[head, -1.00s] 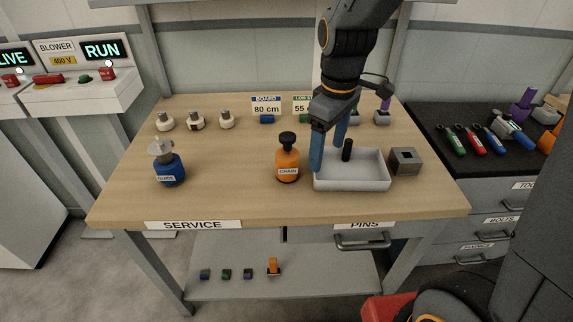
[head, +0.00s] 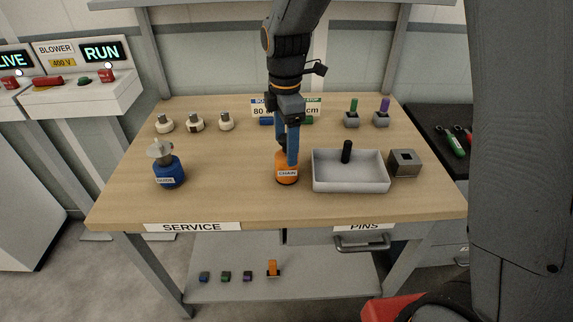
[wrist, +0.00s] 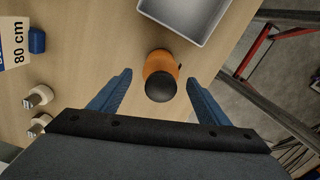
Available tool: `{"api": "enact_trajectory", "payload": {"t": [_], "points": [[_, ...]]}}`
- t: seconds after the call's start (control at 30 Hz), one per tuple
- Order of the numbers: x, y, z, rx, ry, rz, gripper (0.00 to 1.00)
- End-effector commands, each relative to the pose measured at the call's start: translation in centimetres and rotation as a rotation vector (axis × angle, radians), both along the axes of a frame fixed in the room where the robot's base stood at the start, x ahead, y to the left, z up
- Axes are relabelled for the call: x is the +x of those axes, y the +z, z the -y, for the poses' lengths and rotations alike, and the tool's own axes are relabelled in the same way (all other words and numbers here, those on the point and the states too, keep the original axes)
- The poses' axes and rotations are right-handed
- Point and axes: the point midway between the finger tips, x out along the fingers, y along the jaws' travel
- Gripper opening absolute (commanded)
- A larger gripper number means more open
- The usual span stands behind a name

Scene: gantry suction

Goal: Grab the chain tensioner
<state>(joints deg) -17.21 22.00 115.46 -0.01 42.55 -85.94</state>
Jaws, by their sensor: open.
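The chain tensioner (head: 287,177) is an orange bottle-shaped piece with a black knob and a white CHAIN label, upright on the wooden table. In the head view my gripper (head: 286,160) comes down over it and hides its upper part. In the wrist view the orange tensioner (wrist: 160,65) with its black top lies between and a little ahead of the blue fingertips of my gripper (wrist: 165,80). The fingers are spread wide, with a gap on each side, and hold nothing.
A white tray (head: 350,184) with a black pin (head: 347,151) stands close on the right, beside a grey block (head: 405,163). A blue GUIDE piece (head: 169,173) stands to the left. Several small parts and signs line the back. The table's front is clear.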

Motion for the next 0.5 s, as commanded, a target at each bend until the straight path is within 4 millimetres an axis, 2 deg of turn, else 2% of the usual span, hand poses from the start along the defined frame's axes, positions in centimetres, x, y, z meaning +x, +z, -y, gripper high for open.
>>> {"api": "enact_trajectory", "payload": {"t": [0.2,0.5], "points": [[-0.2,-2.5,0.1,-0.001,0.000,-0.003,0.70],[-0.1,-2.9,0.1,0.000,-0.001,0.000,0.70]]}}
